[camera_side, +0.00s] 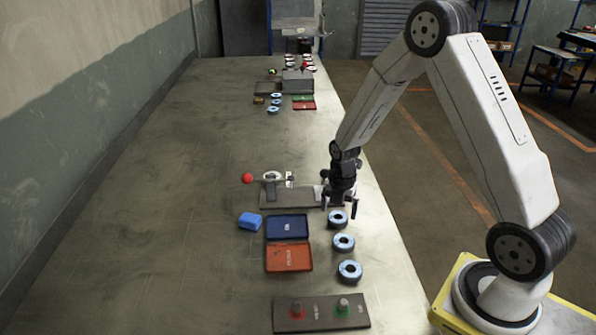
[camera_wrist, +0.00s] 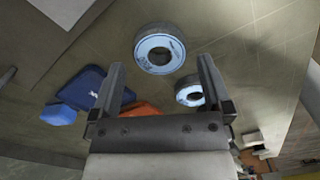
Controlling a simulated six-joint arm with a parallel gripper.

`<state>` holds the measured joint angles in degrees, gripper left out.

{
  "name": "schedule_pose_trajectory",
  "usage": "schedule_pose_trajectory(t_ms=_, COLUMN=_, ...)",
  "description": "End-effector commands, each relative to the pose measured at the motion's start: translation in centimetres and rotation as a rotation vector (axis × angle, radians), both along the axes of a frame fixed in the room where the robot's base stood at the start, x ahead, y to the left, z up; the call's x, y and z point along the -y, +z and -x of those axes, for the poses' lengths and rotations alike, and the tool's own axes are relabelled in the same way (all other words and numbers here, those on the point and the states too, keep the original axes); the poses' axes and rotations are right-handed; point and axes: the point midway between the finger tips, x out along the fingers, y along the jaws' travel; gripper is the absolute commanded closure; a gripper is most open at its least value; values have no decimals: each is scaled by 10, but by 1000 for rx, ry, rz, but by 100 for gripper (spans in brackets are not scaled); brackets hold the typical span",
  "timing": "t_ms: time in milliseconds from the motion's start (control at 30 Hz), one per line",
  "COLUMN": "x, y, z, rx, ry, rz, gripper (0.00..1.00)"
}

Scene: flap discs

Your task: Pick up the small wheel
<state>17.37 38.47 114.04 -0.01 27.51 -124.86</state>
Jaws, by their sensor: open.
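Three wheels, flap discs with light blue rings and dark centres, lie in a row along the right side of the table: the far one (camera_side: 338,225), the middle one (camera_side: 344,249) and the near one (camera_side: 350,279). They look alike, so I cannot tell which is called small. My gripper (camera_side: 340,208) points down, open and empty, just above the far disc. In the wrist view one disc (camera_wrist: 148,46) lies beyond the open fingers (camera_wrist: 160,80). Another disc (camera_wrist: 182,95) shows partly behind the right finger.
A blue tray (camera_side: 287,226) and an orange tray (camera_side: 288,257) lie left of the discs, with a blue block (camera_side: 250,221) beside them. A grey fixture plate (camera_side: 285,197) with a red-knobbed lever stands behind. A dark panel with buttons (camera_side: 321,313) lies in front.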

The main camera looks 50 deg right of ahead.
Motion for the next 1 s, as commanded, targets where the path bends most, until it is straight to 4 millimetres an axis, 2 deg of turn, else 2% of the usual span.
schedule_pose_trajectory(t_ms=233, x=0, y=-22, z=0, rx=0, ry=0, rz=1, gripper=0)
schedule_pose_trajectory(t_ms=800, x=0, y=-24, z=0, rx=2, ry=0, rz=2, gripper=0)
schedule_pose_trajectory(t_ms=833, x=0, y=-24, z=0, rx=2, ry=0, rz=2, gripper=3)
schedule_pose_trajectory(t_ms=867, x=0, y=-24, z=0, rx=2, ry=0, rz=2, gripper=13)
schedule_pose_trajectory(t_ms=1000, x=0, y=-24, z=0, rx=2, ry=0, rz=2, gripper=57)
